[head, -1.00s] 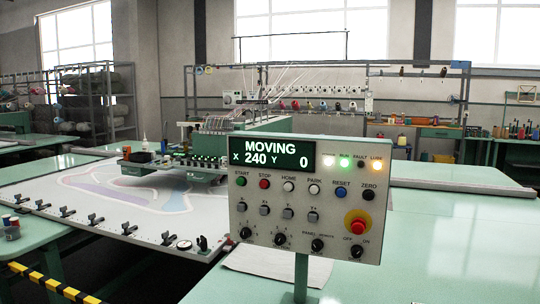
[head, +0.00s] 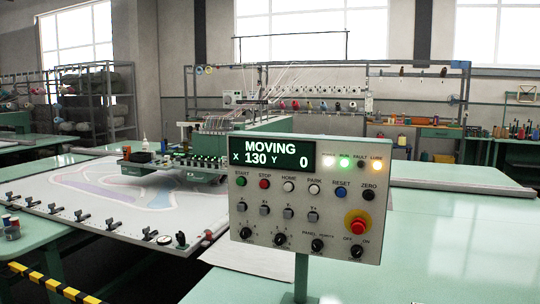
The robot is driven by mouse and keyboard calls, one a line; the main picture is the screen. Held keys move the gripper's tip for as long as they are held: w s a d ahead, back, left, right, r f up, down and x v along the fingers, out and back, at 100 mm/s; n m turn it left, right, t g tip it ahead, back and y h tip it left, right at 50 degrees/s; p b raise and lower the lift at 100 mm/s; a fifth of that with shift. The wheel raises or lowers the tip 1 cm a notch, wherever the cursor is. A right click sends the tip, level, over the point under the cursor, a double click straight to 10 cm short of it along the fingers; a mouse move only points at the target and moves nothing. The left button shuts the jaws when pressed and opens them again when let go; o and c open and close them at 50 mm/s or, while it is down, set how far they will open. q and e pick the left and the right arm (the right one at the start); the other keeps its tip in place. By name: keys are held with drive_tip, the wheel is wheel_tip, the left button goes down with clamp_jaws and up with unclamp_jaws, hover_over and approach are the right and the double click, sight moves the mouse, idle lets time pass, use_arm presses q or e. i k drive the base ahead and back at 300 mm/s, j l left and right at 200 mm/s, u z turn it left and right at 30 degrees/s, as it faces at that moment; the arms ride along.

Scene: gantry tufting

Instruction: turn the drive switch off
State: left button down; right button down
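The control panel (head: 270,200) stands on a post in the middle of the head view. The drive switch (head: 356,251) is a black knob at its lower right, between the labels OFF and ON. Its pointer is too small to read. The display (head: 271,153) reads MOVING, X 130, Y 0. The green RUN lamp (head: 345,161) is lit. A white lamp and the amber LUBE lamp (head: 377,166) are lit too, and the FAULT lamp is dark. Neither of my grippers is in view.
A red emergency button (head: 357,225) with a yellow collar sits just above the drive switch. A clamped frame (head: 100,225) with patterned cloth lies left of the panel, under the tufting head (head: 175,165). Green table surface (head: 450,240) to the right is clear.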

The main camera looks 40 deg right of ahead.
sight(357, 251)
drive_tip(key=z, duration=1.4)
